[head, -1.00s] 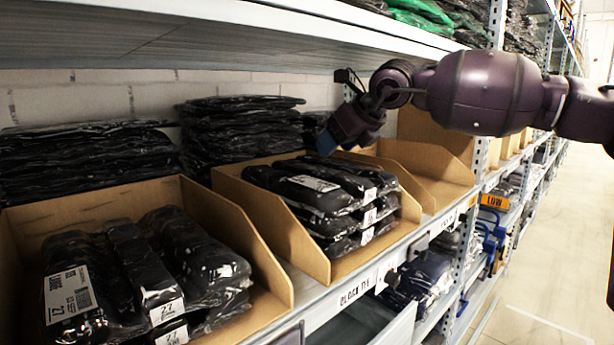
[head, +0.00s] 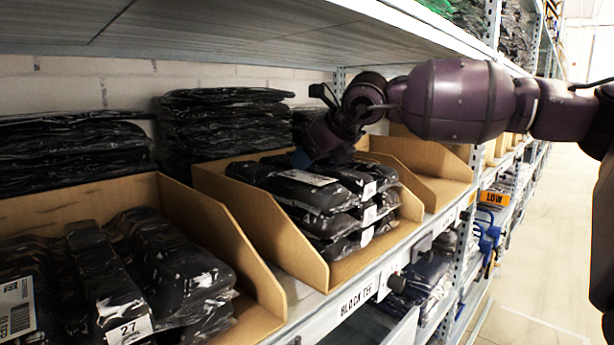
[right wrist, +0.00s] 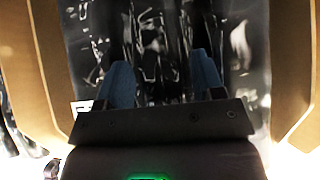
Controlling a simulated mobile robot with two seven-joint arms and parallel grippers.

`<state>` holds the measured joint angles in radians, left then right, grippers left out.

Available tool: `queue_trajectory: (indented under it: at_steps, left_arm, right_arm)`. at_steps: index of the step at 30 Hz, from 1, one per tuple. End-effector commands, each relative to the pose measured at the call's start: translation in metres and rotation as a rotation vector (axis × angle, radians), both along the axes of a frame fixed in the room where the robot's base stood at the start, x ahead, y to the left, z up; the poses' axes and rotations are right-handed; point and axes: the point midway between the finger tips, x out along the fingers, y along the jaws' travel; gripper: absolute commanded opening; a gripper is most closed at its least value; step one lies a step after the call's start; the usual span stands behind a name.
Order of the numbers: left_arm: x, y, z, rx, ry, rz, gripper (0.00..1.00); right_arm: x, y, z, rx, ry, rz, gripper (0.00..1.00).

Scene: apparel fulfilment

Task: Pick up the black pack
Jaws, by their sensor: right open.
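Several black packs (head: 318,198) in clear plastic with white labels lie stacked in the middle cardboard bin (head: 262,222). My right gripper (head: 301,158) is above the back of this stack, tilted downward. In the right wrist view, its two blue fingers (right wrist: 163,82) are spread apart with nothing held between them. Shiny black wrapped packs (right wrist: 155,35) fill the view beyond the fingers. Whether the fingertips touch a pack cannot be told. My left gripper is not in view.
A left bin (head: 215,230) holds more black packs. Flat black packs (head: 222,125) are piled behind. An emptier-looking bin (head: 425,165) stands to the right. The upper shelf (head: 240,35) hangs close overhead. Bin walls (right wrist: 30,70) flank the gripper.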

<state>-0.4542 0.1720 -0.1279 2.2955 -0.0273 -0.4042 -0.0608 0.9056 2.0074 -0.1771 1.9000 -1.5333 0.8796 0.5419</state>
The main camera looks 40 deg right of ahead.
Motion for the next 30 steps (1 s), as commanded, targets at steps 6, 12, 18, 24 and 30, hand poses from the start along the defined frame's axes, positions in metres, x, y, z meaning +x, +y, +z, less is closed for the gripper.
queue_trajectory:
  at_steps: [6, 12, 18, 24, 30]
  left_arm:
    - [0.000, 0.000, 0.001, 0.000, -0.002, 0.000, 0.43]
    - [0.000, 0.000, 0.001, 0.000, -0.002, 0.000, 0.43]
    - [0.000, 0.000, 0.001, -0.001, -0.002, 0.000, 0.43]
    - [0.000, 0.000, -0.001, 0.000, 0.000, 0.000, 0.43]
    - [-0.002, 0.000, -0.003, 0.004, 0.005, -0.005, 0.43]
  right_arm:
    - [0.000, 0.000, 0.001, 0.000, -0.002, 0.000, 0.54]
    - [0.000, 0.000, 0.001, 0.000, -0.001, 0.000, 0.23]
    - [0.000, 0.000, 0.001, 0.000, -0.001, 0.000, 0.20]
    - [0.000, 0.000, 0.007, 0.001, -0.002, -0.001, 0.20]
    - [0.001, 0.000, 0.026, 0.001, -0.002, -0.001, 0.20]
